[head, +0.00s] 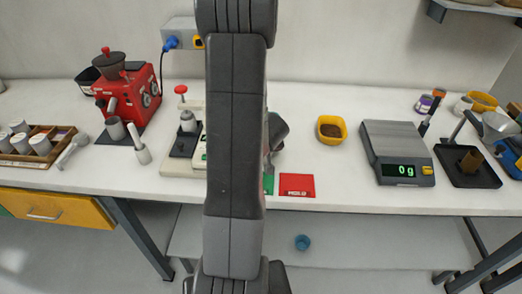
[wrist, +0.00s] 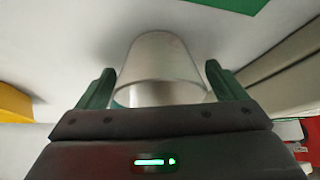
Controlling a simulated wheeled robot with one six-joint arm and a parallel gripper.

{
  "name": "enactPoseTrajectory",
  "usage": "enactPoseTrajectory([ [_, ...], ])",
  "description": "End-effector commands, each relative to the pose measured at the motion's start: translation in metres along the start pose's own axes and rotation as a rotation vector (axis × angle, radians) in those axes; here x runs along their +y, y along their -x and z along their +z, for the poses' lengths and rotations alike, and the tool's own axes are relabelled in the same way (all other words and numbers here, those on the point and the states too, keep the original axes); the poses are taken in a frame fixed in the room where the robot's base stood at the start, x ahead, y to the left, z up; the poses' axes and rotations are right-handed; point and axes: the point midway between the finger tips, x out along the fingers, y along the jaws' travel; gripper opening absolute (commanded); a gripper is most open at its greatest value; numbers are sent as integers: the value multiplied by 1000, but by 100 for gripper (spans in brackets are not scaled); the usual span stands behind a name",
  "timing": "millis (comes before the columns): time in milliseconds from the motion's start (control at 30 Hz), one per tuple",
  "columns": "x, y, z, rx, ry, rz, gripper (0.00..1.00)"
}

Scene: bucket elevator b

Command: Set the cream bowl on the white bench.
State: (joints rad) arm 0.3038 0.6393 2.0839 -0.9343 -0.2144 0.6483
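The white bench (head: 345,185) runs across the head view. My gripper is mostly hidden behind my arm in the head view, above the bench's middle. In the wrist view my gripper (wrist: 160,88) has its two green fingers on either side of a pale, see-through, round-rimmed vessel (wrist: 160,65). The fingers are close to its sides, but I cannot tell whether they touch it. I cannot tell whether this vessel is the cream bowl. Pale things (head: 482,3) on the wall shelf at top right are cut off by the frame.
A yellow bowl of brown grounds (head: 331,131) and a scale (head: 397,150) stand right of my arm. A red card (head: 297,185) lies near the front edge. A red grinder (head: 125,95) stands left. A blue cup (head: 302,242) is below. Bare bench lies behind the yellow bowl.

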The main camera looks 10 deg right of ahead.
Motion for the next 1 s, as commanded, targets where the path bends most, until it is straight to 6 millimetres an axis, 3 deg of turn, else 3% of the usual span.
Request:
enactPoseTrajectory([
  [267, 0, 6, -3, 0, 0, 0, 90],
  [700, 0, 92, -5, 0, -1, 1, 90],
  [1000, 0, 121, -3, 1, 0, 0, 90],
])
